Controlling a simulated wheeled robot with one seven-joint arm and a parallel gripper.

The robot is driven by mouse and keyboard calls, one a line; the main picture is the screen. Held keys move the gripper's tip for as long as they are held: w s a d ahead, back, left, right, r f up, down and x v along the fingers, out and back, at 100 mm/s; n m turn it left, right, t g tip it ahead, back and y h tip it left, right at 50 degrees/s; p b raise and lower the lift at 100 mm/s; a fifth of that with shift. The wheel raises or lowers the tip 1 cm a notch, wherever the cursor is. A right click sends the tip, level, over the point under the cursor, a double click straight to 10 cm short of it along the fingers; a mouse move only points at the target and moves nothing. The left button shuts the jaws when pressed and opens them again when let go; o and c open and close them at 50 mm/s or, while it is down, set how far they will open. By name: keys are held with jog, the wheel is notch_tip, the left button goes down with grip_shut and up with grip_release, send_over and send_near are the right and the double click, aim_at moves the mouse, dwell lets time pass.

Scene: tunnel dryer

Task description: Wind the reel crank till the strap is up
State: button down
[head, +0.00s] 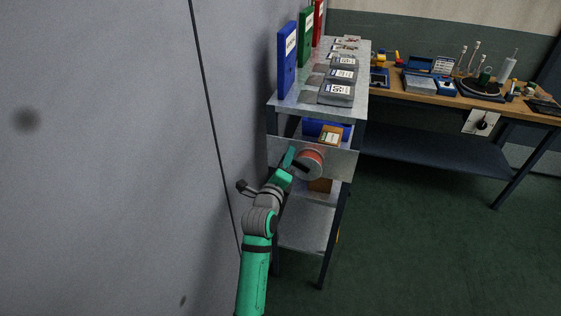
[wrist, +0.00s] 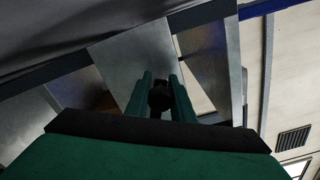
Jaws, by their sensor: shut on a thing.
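The reel (head: 311,161), a round grey drum with red on its upper rim, is fixed to a metal plate (head: 343,165) on the front of the shelf unit. My green gripper (head: 293,166) is at the reel's left side. In the wrist view my gripper (wrist: 161,98) has its two fingers closed around a dark crank knob (wrist: 160,97). The crank arm is mostly hidden by my gripper. I cannot make out the strap clearly; a brown patch shows just below the reel, and I cannot tell what it is.
The shelf unit (head: 303,234) stands against the grey wall (head: 110,150), close to my arm. Binders, including a blue one (head: 287,60), and several grey labelled boxes stand on its top. A workbench (head: 450,100) with tools is behind. Green floor (head: 430,240) is free at right.

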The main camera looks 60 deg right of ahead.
jog(key=shift+s+d+r+m, duration=0.1)
jog(key=shift+s+r+m, duration=0.15)
jog(key=shift+m, duration=0.15)
jog(key=c, duration=1.6)
grip_release()
jog(key=shift+o, duration=0.2)
jog(key=shift+a, duration=0.35)
jog(key=v, duration=1)
